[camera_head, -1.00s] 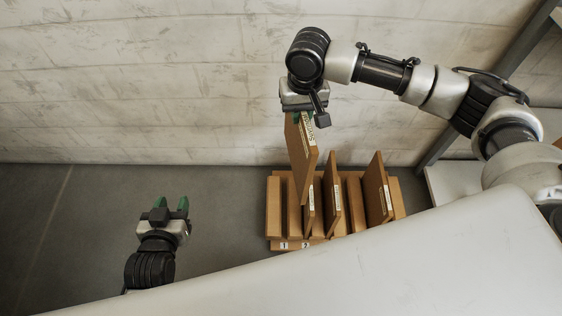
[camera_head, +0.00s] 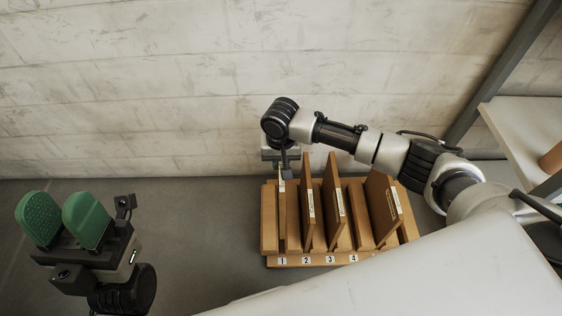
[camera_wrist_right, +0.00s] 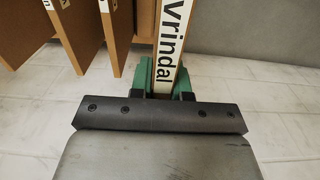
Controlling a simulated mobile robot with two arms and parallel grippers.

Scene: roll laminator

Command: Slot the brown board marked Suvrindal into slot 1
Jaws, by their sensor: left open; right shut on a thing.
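The brown board marked Suvrindal (camera_head: 282,205) stands upright in line with slot 1 of the wooden rack (camera_head: 268,222). Its lower part is down between the dividers there; whether it rests on the bottom is hidden. My right gripper (camera_head: 282,171) is shut on the board's top edge. In the right wrist view the board's label (camera_wrist_right: 168,45) reads "vrindal" between the green fingertips (camera_wrist_right: 160,82). The number 1 tag (camera_head: 283,261) is on the rack's front rail. My left gripper (camera_head: 62,219) is open and empty, well to the left of the rack.
Other brown labelled boards stand in the rack to the right: one close by (camera_head: 307,205), one in the middle (camera_head: 332,200), one leaning further right (camera_head: 383,210). A pale wall (camera_head: 160,90) rises behind the rack. A shelf (camera_head: 525,135) is at right.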

